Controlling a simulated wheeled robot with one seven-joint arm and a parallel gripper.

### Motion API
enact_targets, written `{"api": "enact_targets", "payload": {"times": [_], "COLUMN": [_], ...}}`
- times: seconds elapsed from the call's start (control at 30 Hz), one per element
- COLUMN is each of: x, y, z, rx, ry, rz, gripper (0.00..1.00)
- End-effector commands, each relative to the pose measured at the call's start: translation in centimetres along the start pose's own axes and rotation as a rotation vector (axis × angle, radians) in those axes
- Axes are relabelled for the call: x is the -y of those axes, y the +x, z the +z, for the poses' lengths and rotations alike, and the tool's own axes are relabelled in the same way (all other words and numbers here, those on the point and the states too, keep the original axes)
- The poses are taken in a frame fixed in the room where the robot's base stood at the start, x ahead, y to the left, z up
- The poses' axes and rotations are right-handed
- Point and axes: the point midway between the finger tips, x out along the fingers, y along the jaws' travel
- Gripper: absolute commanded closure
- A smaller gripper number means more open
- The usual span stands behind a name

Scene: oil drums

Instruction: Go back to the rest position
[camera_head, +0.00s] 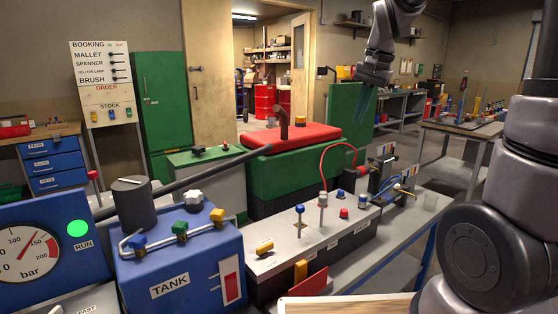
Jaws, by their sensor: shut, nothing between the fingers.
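My arm comes down from the top right. My gripper (365,104) hangs at its end, in front of a green panel (347,108) at the upper right of the middle. Its fingers point down and look slim and shut, with nothing seen between them. They blend into the green behind, so their tips are hard to make out. The gripper is above the bench and appears apart from everything on it. Large grey links of my arm fill the right side.
A blue tank (185,262) with coloured knobs and a gauge panel (35,245) stand at the front left. A grey control box (315,235) with levers and a red hose (325,160) is in the middle. A red-topped green machine (290,150) stands behind. Right bench (455,128) holds tools.

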Motion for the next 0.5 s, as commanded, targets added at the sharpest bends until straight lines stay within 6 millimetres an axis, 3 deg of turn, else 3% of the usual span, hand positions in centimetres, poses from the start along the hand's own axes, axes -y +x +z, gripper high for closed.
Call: {"api": "enact_targets", "payload": {"times": [0.03,0.2,0.33,0.5], "x": [-1.1,-4.5,-7.1,-9.7], "y": [-1.8,-5.8,-7.8,-8.9], "z": [1.0,4.5,7.4,10.3], "rx": [-0.029,-0.119,-0.197,-0.284], "ry": [-0.021,-0.11,-0.177,-0.248], "rz": [-0.03,-0.108,-0.153,-0.187], "gripper": [1.0,1.0,1.0,1.0]}}
